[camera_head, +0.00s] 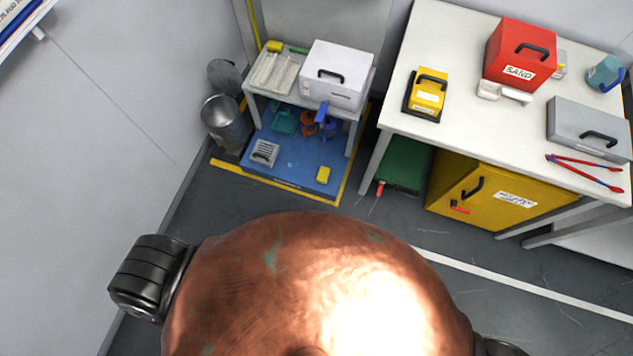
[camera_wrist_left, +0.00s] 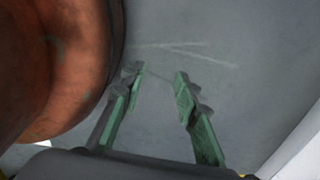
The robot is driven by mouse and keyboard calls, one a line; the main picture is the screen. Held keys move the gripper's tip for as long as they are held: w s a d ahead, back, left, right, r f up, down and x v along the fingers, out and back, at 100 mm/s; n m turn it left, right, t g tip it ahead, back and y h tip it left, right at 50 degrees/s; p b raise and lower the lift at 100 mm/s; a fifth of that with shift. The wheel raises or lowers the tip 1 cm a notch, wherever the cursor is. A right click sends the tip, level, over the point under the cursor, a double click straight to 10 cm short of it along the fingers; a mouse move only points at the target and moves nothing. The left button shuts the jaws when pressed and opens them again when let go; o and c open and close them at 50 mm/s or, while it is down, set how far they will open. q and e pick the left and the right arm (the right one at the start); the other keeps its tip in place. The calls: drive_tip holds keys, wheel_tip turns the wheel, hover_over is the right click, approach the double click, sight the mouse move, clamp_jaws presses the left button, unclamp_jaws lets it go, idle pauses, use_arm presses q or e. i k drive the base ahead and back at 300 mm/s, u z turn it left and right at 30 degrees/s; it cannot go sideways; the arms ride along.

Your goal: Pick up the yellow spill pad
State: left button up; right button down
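A small yellow block (camera_head: 323,174), which may be the spill pad, lies on the front right part of the blue mat (camera_head: 290,173) under the small white table. A second small yellow piece (camera_head: 274,46) sits on that table's back left corner. I cannot tell for sure which is the pad. In the left wrist view my left gripper (camera_wrist_left: 157,78) is open, its green-padded fingers apart with only grey floor between and beyond them. It is away from both yellow pieces. My right gripper is in neither view.
The small table (camera_head: 285,92) carries a white box (camera_head: 338,74). Metal bins (camera_head: 224,122) stand left of it. At right, a long white table (camera_head: 395,115) holds a yellow case (camera_head: 427,95) and a red sand box (camera_head: 520,54); a yellow cabinet (camera_head: 470,192) stands below. Grey floor in front is clear.

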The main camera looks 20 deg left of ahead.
sight(322, 176)
drive_tip(key=u, duration=0.35)
drive_tip(key=k, duration=0.75)
drive_tip(key=u, duration=0.9)
drive_tip(key=i, duration=1)
drive_tip(key=z, duration=0.75)
drive_tip(key=i, duration=0.55)
drive_tip(key=z, duration=0.55)
